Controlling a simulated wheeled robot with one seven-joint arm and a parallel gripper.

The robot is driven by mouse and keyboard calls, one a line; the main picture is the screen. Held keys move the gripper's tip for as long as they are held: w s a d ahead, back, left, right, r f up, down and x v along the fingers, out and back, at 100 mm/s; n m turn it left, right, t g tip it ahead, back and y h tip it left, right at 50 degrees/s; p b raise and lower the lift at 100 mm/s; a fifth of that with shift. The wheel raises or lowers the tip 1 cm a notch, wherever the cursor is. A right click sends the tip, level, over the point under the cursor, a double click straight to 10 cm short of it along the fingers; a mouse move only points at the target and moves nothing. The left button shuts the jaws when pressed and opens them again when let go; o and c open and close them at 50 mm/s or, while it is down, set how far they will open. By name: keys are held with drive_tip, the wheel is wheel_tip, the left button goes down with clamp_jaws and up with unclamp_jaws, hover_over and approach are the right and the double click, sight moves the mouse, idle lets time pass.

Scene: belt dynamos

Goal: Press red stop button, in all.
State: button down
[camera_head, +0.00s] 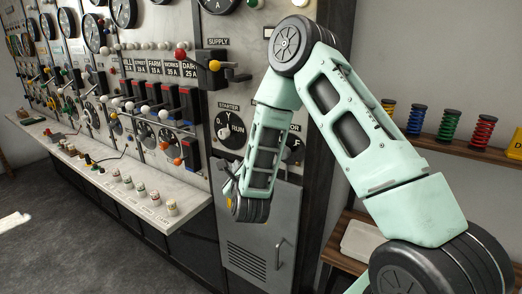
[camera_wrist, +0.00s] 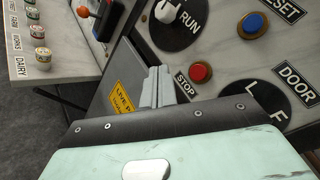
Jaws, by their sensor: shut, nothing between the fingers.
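The red stop button (camera_wrist: 201,73) sits on the light marble panel in the wrist view, next to a black STOP label (camera_wrist: 186,84). It looks raised and round. My gripper (camera_wrist: 160,78) is shut and empty, its pale fingers to the left of the button and apart from it in the picture. The gap in depth between fingertips and panel is hard to tell. In the head view my gripper (camera_head: 230,188) is beside the starter panel, and my arm hides the button.
A blue button (camera_wrist: 253,24) lies up and right of the red one. The RUN dial (camera_wrist: 187,18) is above and the door dial (camera_wrist: 262,108) below right. A grey cabinet (camera_head: 262,235) is under the panel. A desk ledge (camera_head: 150,212) with several labelled knobs is at left.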

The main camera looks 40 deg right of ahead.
idle(0.3)
drive_tip(key=w+d+p, duration=0.1)
drive_tip(key=w+d, duration=0.2)
drive_tip(key=d, duration=0.5)
drive_tip(key=shift+d, duration=0.15)
drive_tip(key=shift+w+d, duration=0.1)
idle(2.0)
drive_tip(key=shift+w+d+b, duration=0.1)
drive_tip(key=shift+d+b, duration=0.15)
drive_tip(key=shift+b, duration=0.15)
